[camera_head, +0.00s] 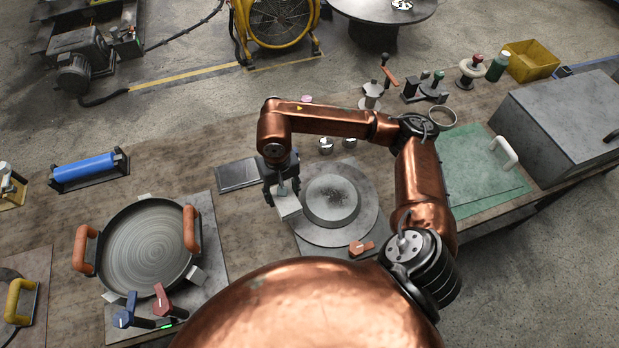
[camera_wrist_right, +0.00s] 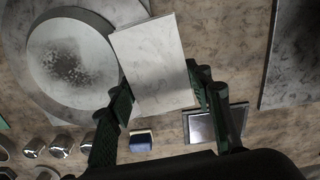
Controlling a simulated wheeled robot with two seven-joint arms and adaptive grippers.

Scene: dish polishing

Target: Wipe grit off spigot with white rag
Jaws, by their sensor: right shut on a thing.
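My right gripper (camera_head: 281,188) is shut on the white rag (camera_head: 289,208), a flat pale block, which also shows between the fingers (camera_wrist_right: 160,90) in the wrist view (camera_wrist_right: 152,55). The rag is over the left edge of the round grey plate (camera_head: 362,222), beside the spigot. I cannot tell whether it touches the plate. The spigot (camera_head: 318,213) looks like a raised grey disc in the middle of that plate. Dark grit (camera_head: 338,195) speckles its top, also clear in the wrist view (camera_wrist_right: 72,72). My left gripper is not in view.
A large round pan with orange handles (camera_head: 145,246) sits at the left. A dark flat tile (camera_head: 238,175) lies just behind the gripper. An orange-handled knob (camera_head: 361,247) is in front of the plate. A green mat (camera_head: 478,185) and grey metal box (camera_head: 562,122) are at the right.

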